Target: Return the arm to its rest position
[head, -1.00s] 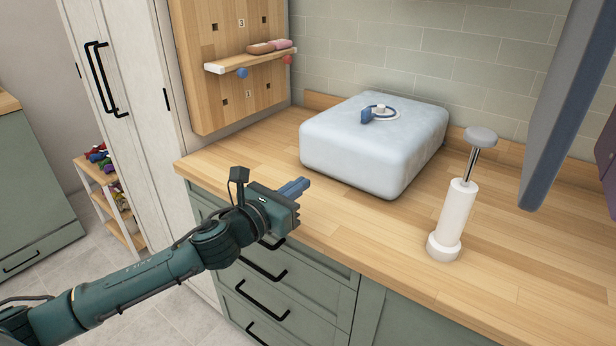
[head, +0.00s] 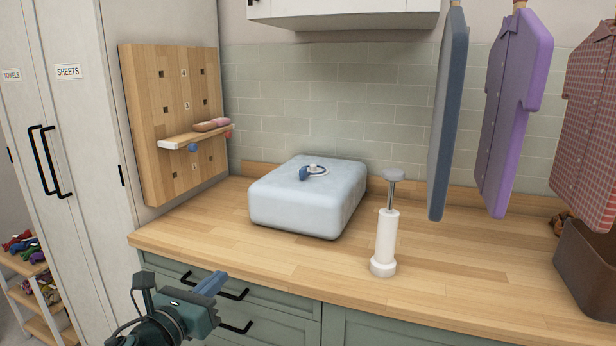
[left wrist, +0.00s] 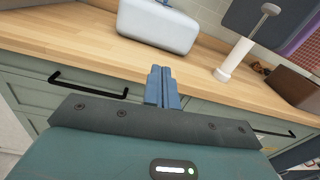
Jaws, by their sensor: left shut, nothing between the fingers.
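My left gripper (head: 211,284) is at the lower left of the head view, in front of the drawers and below the counter's front edge. Its blue fingers are shut with nothing between them. They also show in the left wrist view (left wrist: 162,88), pointing toward the counter. The gripper touches nothing that I can see. My right gripper is not in view.
A pale blue block-shaped bundle (head: 300,212) and a white pump cylinder (head: 386,240) stand on the wooden counter (head: 240,255). A pegboard (head: 150,100) stands at left. Shirts (head: 510,110) hang at right above a brown bin (head: 590,265). The front counter strip is clear.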

